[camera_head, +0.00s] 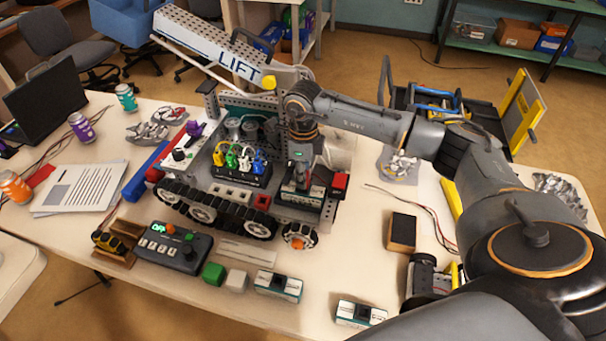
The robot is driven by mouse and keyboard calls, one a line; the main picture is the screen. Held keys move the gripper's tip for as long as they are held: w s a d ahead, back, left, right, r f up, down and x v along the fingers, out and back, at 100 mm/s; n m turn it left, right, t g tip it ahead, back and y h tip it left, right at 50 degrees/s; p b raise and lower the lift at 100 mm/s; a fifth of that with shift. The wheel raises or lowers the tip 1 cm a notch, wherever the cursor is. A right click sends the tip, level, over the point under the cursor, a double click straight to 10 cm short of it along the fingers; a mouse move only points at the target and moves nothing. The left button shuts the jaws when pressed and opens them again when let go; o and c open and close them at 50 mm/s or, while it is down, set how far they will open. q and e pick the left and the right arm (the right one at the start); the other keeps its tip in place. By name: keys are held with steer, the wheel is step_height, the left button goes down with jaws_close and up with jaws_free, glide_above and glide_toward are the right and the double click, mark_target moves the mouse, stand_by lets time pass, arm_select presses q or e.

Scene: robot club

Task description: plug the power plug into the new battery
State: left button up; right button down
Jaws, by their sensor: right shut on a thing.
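My right gripper (299,175) reaches down from above at the right end of the tracked robot (230,195). It is shut, and the thing between its fingers is small and mostly hidden; from its place it appears to be the power plug. A battery with white and teal sides (317,192) sits in the bay directly below the fingers, partly covered by them. I cannot tell whether plug and battery touch. Two similar batteries lie on the table at the front, one left (278,286) and one right (360,313). My left gripper is not in view.
A raised LIFT arm (215,50) stands behind the gripper. A red block (340,184) is right beside the bay. A control box (172,247), green block (213,273) and dark box (402,232) lie around the robot. The table in front of the bay is partly clear.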

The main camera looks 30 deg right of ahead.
steer(key=shift+s+f, duration=0.1)
steer(key=c, duration=1.1)
jaws_free()
steer(key=shift+o, duration=0.2)
steer(key=shift+r+p, duration=1.85)
steer(key=shift+r, duration=1.25)
steer(key=shift+f, duration=0.1)
